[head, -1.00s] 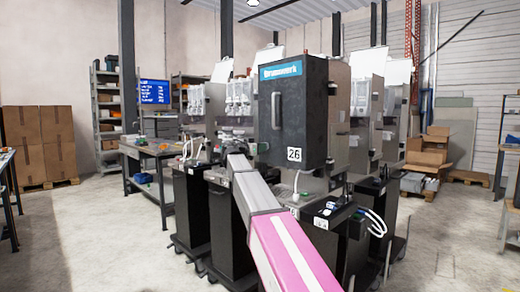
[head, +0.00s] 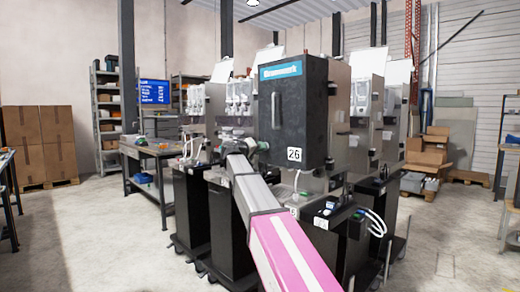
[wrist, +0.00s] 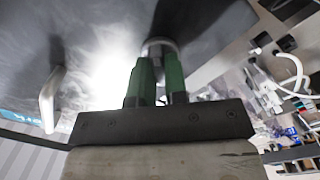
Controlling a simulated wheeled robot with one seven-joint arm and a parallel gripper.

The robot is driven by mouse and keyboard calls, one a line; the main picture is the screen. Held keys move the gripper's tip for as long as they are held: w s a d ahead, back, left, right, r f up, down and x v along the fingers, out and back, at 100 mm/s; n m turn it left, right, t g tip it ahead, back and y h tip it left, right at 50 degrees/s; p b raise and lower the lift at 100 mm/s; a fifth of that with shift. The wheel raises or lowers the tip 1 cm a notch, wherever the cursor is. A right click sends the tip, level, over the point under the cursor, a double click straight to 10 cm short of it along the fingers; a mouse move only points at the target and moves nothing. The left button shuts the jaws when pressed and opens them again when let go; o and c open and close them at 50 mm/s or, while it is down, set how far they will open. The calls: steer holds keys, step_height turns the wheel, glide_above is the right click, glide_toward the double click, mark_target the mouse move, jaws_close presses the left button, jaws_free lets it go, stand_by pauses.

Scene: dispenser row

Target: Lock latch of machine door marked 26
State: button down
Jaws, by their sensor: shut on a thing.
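The dark machine door (head: 298,105) marked 26 faces me in the head view, with its white number label (head: 294,154) near the lower right. It appears to be closed. A vertical bar handle (head: 275,110) is on its left part; it also shows in the wrist view (wrist: 48,98). My gripper (head: 262,146) is at the door's lower left edge. In the wrist view its green fingers (wrist: 156,68) are shut on a pale rounded metal piece (wrist: 158,46), seemingly the latch. The fingers hide most of it, so its turn cannot be told.
Similar dispenser machines (head: 360,100) stand close at the right and behind. A side unit (head: 335,215) with white hoses juts out at the lower right. A workbench (head: 150,155) stands at the left. The floor (head: 110,235) at the front left is clear.

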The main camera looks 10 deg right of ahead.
steer(key=n, duration=0.8)
steer(key=shift+n, duration=0.6)
steer(key=c, duration=1.1)
jaws_free()
steer(key=shift+c, duration=0.2)
steer(key=shift+a, duration=0.1)
steer(key=v, duration=1)
steer(key=shift+s+a, duration=0.15)
steer(key=shift+a, duration=0.15)
